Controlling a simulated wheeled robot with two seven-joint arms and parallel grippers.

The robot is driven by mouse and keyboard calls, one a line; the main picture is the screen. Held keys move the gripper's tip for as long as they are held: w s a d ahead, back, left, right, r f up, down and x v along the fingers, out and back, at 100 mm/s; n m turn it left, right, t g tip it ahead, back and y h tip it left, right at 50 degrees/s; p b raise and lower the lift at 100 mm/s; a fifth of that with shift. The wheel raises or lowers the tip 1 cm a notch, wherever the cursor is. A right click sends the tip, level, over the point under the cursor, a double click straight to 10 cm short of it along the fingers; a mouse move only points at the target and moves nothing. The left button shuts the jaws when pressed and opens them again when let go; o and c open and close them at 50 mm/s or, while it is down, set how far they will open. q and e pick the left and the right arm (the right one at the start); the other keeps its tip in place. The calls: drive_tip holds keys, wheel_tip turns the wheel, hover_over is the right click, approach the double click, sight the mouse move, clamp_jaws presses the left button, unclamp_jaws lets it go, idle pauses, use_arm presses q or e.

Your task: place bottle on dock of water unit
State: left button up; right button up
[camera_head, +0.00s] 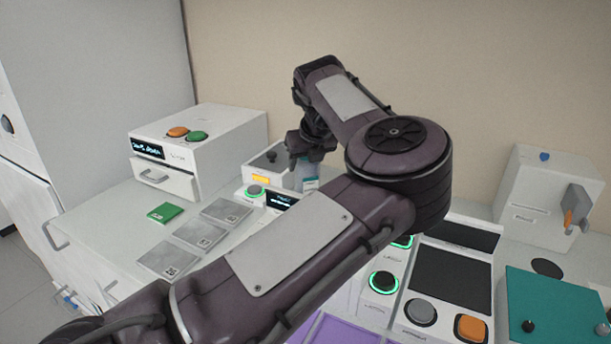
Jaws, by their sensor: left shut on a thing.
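My left gripper (297,161) is at the back of the counter, pointing down, beside a small white unit with a dark knob and an orange label (266,168). My right gripper is out of view.
A white drawer box (200,150) stands at the back left. Grey tiles (197,235) and a green card (165,213) lie on the counter. A white dispenser (540,200) and a teal panel (555,300) are at the right. My left arm crosses the middle.

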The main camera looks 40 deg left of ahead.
sight(305, 175)
use_arm(q)
drive_tip(key=shift+f, duration=2.05)
drive_tip(key=o, duration=1.1)
drive_tip(key=shift+f, duration=0.1)
drive_tip(key=shift+o, duration=0.2)
